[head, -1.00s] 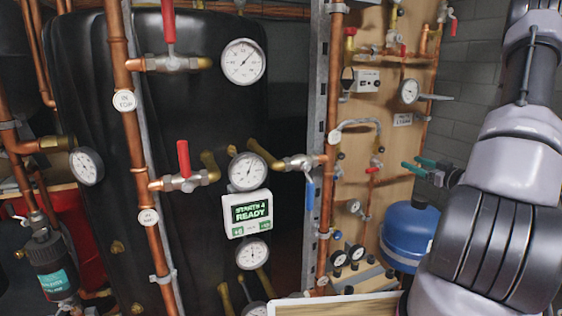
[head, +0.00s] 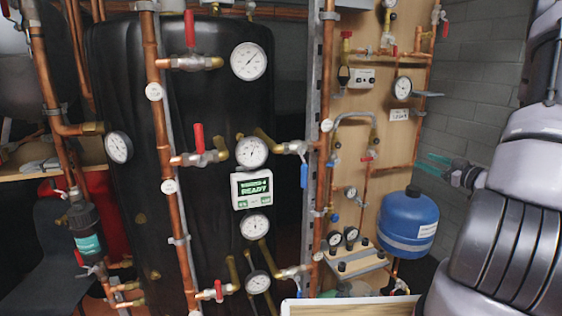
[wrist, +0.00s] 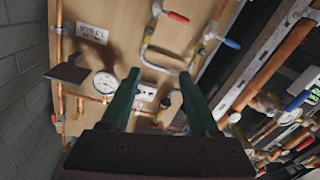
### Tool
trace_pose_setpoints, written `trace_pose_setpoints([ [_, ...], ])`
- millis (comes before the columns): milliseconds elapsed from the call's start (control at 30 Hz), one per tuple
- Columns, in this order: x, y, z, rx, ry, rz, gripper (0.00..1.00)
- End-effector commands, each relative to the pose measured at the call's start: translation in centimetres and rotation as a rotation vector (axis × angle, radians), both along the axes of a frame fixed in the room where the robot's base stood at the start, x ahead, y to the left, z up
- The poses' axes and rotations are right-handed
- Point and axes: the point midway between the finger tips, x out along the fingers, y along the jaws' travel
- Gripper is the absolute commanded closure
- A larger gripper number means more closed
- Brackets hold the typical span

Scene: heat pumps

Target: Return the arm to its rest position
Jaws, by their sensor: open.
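My gripper (head: 438,166) shows at the right of the head view, with teal fingers in front of the grey block wall. It is apart from the wooden board's fittings in that picture. In the wrist view the two green fingers of my gripper (wrist: 162,92) stand apart with nothing between them. Beyond them is the wooden board (wrist: 125,45), with a white dial gauge (wrist: 106,82) and a red-handled valve (wrist: 178,17). My arm runs down the right edge of the head view and is partly cut off.
A black tank (head: 110,230) with copper pipes, gauges and red valve handles fills the left and middle. A display (head: 252,188) reads READY. A blue vessel (head: 408,222) stands near my arm. A grey block wall (head: 470,90) is at the right.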

Motion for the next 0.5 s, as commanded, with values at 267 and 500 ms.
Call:
trace_pose_setpoints([
  [267, -0.3, 4.1, 2.8, -0.232, -0.091, 0.151, 0.38],
  [500, -1.9, 10.1, 6.2, -0.587, -0.273, 0.381, 0.38],
])
